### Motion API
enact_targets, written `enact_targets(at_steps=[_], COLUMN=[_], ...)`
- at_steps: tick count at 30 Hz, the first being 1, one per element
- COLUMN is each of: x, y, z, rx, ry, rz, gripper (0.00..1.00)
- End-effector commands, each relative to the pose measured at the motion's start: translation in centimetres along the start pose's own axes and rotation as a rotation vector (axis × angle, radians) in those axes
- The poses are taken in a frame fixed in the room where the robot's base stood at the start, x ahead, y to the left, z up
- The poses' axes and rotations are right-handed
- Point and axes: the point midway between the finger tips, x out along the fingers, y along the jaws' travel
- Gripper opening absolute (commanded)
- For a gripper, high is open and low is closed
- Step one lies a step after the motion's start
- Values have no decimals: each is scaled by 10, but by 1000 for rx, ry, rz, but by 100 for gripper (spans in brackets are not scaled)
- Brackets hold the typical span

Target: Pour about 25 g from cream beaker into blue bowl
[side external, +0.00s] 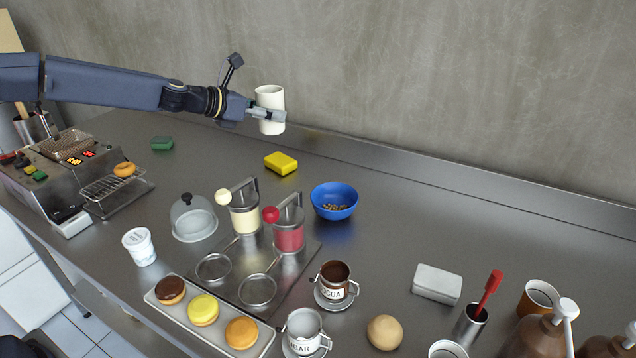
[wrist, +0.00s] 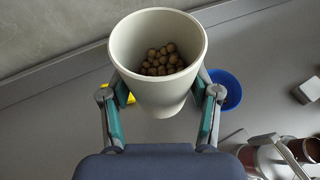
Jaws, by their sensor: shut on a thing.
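The cream beaker (side external: 270,97) is held upright in the air near the back wall, left of the blue bowl. In the wrist view the cream beaker (wrist: 157,95) is seen from above, with several round brown pieces (wrist: 162,60) at its bottom. My gripper (side external: 268,114) is shut on the beaker's sides; its fingers also show in the wrist view (wrist: 160,112). The blue bowl (side external: 334,188) stands on the counter with some small brownish pieces in it. In the wrist view the blue bowl (wrist: 230,84) is partly hidden behind the right finger and beaker.
A yellow sponge (side external: 281,163) lies on the counter between beaker and bowl. Two dispensers, cream (side external: 243,213) and red (side external: 289,232), stand in front of the bowl. A cocoa cup (side external: 334,283) is nearer the front.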

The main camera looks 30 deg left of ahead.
Motion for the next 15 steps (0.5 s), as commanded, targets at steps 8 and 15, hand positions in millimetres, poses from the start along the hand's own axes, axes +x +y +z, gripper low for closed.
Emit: enact_targets(at_steps=[8,15], x=[-71,-94], y=[-43,-51], z=[-37,-64], rx=[-88,-148], ry=[1,-7], rz=[218,364], gripper=[20,20])
